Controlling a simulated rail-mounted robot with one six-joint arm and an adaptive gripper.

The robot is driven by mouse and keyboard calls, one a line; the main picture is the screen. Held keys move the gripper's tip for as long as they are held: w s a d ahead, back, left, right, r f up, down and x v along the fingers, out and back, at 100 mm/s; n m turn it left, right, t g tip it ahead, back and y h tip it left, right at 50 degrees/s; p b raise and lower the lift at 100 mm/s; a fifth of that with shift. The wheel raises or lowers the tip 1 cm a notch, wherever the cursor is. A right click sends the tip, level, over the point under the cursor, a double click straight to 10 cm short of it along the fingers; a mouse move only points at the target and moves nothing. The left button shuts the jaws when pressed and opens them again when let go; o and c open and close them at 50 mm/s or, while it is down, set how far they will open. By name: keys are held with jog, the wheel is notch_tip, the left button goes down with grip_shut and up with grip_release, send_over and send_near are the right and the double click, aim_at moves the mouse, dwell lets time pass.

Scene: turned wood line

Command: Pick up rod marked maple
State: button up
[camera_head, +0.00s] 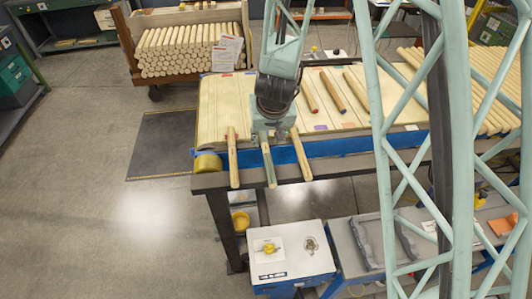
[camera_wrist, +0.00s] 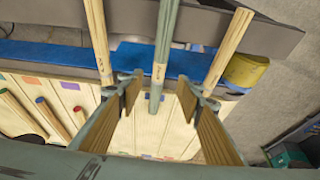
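Three rods lie across the front edge of the table and jut over it: a pale left rod (camera_head: 232,160), a grey-green middle rod (camera_head: 268,165) and a pale right rod (camera_head: 301,155). Their small marks are too small to read, so I cannot tell which is maple. My gripper (camera_head: 267,136) is over the table edge, above the middle rod. In the wrist view my gripper (camera_wrist: 163,90) has its fingers wide apart and empty. There the grey-green rod (camera_wrist: 164,45) lines up between them, with the pale rods (camera_wrist: 99,40) and (camera_wrist: 231,45) to either side.
More rods with coloured ends (camera_head: 332,90) lie on the grooved wooden bed (camera_head: 225,95) to the right. A yellow roll (camera_head: 208,163) sits at the table's left corner. A rod-filled cart (camera_head: 190,45) stands behind; a white-topped cabinet (camera_head: 290,255) stands in front. The left floor is clear.

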jog(key=b, duration=0.1)
send_over(266, 149)
jog(key=s, duration=0.2)
jog(key=shift+s+d+f, duration=0.15)
jog(key=shift+f, duration=2.3)
jog(key=shift+f, duration=0.15)
jog(key=shift+x, duration=2.45)
jog(key=c, duration=1)
